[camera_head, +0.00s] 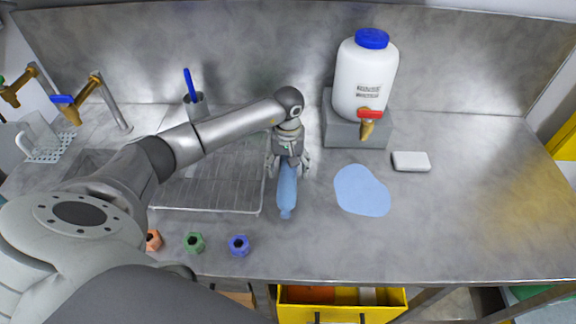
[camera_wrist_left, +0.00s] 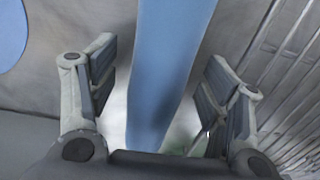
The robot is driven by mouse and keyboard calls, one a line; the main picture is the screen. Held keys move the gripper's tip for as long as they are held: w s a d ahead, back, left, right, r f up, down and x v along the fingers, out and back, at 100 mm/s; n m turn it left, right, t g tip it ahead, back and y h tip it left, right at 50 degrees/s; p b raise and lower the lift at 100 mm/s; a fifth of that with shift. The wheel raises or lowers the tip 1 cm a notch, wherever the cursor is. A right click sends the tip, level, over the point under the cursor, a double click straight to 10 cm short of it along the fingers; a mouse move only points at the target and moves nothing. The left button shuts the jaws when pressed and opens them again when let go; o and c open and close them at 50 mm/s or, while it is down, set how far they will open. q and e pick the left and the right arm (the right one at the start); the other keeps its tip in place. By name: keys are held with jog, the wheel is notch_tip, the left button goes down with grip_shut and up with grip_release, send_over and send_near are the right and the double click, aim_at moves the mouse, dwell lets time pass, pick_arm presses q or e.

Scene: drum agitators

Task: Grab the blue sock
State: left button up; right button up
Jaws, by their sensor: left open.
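The blue sock (camera_head: 286,190) lies lengthwise on the metal counter, just right of the wire rack. In the left wrist view the blue sock (camera_wrist_left: 168,60) runs from the top edge down between the fingers. My left gripper (camera_head: 288,165) is over the far end of the sock, with a finger on each side of it. In the left wrist view my left gripper (camera_wrist_left: 158,85) is open, with gaps between both finger pads and the sock. The sock's far end is hidden under the gripper. My right gripper is not in view.
A wire rack (camera_head: 207,200) lies to the left of the sock. A flat blue patch (camera_head: 361,191) lies to the right, near a white block (camera_head: 411,161). A white jug (camera_head: 366,78) with a tap stands on a grey block (camera_head: 340,132). Several coloured hex nuts (camera_head: 239,245) sit near the front edge.

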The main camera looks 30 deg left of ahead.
pick_arm(q)
jog(key=shift+f, duration=0.25)
jog(key=c, duration=1.1)
jog(key=shift+c, duration=0.4)
jog(key=shift+r, duration=0.15)
